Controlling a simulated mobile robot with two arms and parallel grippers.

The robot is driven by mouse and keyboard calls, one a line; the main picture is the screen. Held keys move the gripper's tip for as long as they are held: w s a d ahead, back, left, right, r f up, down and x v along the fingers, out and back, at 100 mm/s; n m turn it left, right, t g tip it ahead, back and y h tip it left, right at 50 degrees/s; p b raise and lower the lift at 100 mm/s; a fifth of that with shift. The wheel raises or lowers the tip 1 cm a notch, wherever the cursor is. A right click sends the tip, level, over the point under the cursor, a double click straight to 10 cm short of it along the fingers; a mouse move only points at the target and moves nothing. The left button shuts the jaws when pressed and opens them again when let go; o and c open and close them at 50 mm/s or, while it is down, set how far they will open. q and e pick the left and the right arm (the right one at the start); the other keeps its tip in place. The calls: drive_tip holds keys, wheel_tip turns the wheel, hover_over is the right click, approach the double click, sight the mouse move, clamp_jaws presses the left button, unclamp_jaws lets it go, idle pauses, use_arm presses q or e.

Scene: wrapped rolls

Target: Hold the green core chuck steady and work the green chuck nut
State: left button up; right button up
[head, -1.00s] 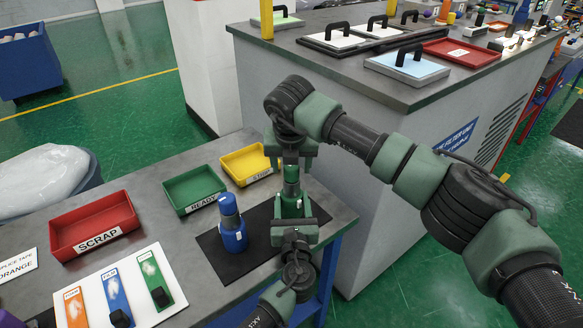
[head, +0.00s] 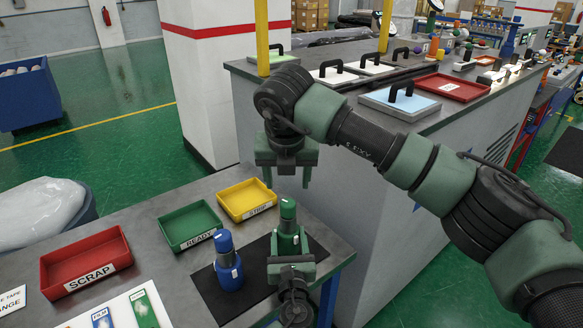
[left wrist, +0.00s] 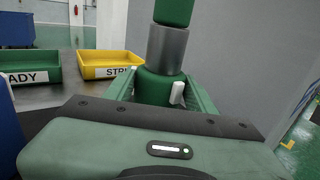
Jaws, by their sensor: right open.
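The green core chuck (head: 286,243) stands upright on a dark mat at the bench's right end. Its green chuck nut (head: 288,208) sits on top, above a grey collar. In the left wrist view, the chuck's green body (left wrist: 155,87) lies between my left fingers, with the grey collar (left wrist: 167,50) and nut (left wrist: 173,11) above. My left gripper (head: 290,250) is shut on the chuck's lower body, from the near side. My right gripper (head: 287,178) is open and empty, pointing down above the nut and apart from it.
A blue chuck (head: 228,262) stands on the mat (head: 207,285), just left of the green one. Behind are a green READY tray (head: 190,225) and a yellow tray (head: 246,200). A red SCRAP tray (head: 86,262) is at left. A grey cabinet (head: 350,190) stands behind the bench.

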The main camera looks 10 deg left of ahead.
use_arm(q)
drive_tip(key=o, duration=0.5)
drive_tip(key=shift+s+f, duration=0.1)
drive_tip(key=shift+f, duration=0.35)
drive_tip(key=shift+r, duration=0.15)
drive_tip(key=shift+r, duration=0.1)
